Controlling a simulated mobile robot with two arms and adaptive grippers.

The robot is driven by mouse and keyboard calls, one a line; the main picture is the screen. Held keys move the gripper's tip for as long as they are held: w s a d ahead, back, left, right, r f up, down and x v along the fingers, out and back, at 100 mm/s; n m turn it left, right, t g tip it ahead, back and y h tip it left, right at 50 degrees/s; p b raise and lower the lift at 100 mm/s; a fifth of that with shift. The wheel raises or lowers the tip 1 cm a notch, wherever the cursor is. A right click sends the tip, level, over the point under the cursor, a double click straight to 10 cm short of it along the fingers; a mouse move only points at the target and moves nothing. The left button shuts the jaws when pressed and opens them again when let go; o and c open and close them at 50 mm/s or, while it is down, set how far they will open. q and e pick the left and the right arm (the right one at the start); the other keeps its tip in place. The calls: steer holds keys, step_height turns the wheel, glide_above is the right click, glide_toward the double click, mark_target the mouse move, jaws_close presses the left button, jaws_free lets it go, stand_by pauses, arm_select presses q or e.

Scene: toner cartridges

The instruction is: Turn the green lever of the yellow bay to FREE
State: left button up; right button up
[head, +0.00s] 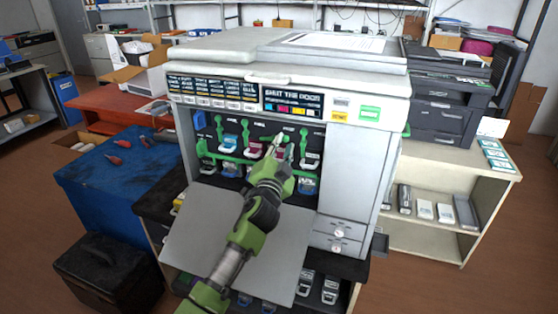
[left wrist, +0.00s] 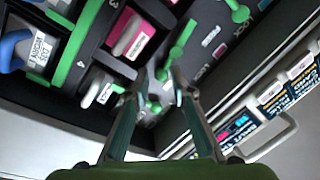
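The printer's open front shows a row of cartridge bays with green levers (head: 303,141). My left gripper (head: 278,144) reaches into the right half of this row, in front of the levers. In the left wrist view the two fingers of my left gripper (left wrist: 154,97) are apart, with a green lever's end (left wrist: 153,105) showing between or just behind them; contact cannot be told. Another green lever (left wrist: 178,45) stands beyond, near LOCK lettering. A pink-labelled cartridge (left wrist: 136,37) sits in a bay nearby. The yellow bay cannot be made out clearly. My right gripper is not in view.
The printer's lowered door (head: 190,247) lies under my left arm. The printer's right front panel (head: 352,180) stands beside the bays. A label strip (head: 215,92) runs above the opening. A blue table (head: 110,175) is at left, a shelf (head: 440,165) at right.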

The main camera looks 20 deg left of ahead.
arm_select(q)
steer(key=s+d+f, duration=0.1)
steer(key=s, duration=1)
